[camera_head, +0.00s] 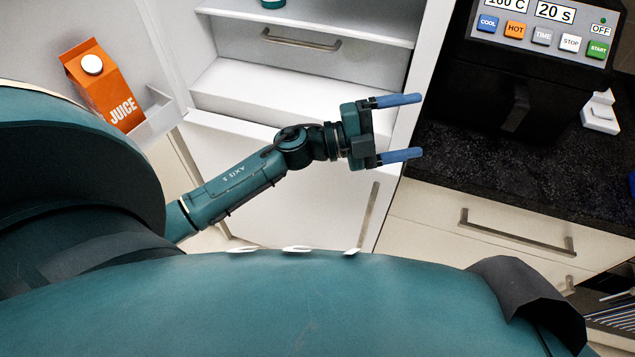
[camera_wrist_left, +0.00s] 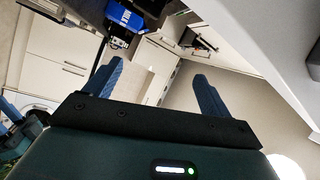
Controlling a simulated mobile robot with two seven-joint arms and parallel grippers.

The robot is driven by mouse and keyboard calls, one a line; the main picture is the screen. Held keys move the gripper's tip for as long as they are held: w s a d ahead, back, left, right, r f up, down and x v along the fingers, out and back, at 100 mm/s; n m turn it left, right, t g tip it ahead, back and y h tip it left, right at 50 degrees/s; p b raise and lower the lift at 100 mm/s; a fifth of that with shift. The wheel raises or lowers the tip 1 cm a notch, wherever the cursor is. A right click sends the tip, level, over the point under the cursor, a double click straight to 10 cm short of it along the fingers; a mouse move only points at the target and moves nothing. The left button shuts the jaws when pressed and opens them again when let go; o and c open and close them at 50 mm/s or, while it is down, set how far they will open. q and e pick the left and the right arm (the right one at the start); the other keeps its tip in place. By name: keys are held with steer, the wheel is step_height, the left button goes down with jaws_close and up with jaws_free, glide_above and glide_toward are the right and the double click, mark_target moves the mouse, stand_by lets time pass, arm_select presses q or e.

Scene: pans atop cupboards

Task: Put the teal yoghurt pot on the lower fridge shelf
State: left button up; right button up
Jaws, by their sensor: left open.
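A small teal pot (camera_head: 272,3) stands on the white fridge's upper visible shelf (camera_head: 340,25), cut off by the top edge of the head view. Below it is a lower white shelf (camera_head: 290,98), with nothing seen on it. My left gripper (camera_head: 418,126) is open and empty, in front of the fridge's right side wall. Its blue fingers point right, away from the pot. The left wrist view shows the open fingers (camera_wrist_left: 158,72) with nothing between them. Blue and teal parts at that view's left edge may be my right gripper (camera_wrist_left: 16,108); its jaws are unclear.
An orange juice carton (camera_head: 102,82) stands in the open fridge door's rack (camera_head: 160,116) at left. A dark appliance (camera_head: 510,100) with coloured buttons stands on the black counter (camera_head: 450,178) at right. Drawers with handles (camera_head: 515,234) are below it.

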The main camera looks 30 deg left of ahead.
arm_select(q)
steer(key=s+a+f+n+g+y, duration=0.1)
steer(key=s+a+f+n+y, duration=0.2)
steer(key=s+f+n+y, duration=0.3)
steer(key=s+a+f+n+g+y, duration=0.1)
steer(key=s+a+f+n+y, duration=0.1)
steer(key=s+f+n+y, duration=0.5)
steer(key=s+f+n, duration=0.6)
steer(key=f+n, duration=0.3)
steer(key=f, duration=0.2)
steer(key=shift+a+f, duration=0.2)
steer(key=shift+a, duration=0.2)
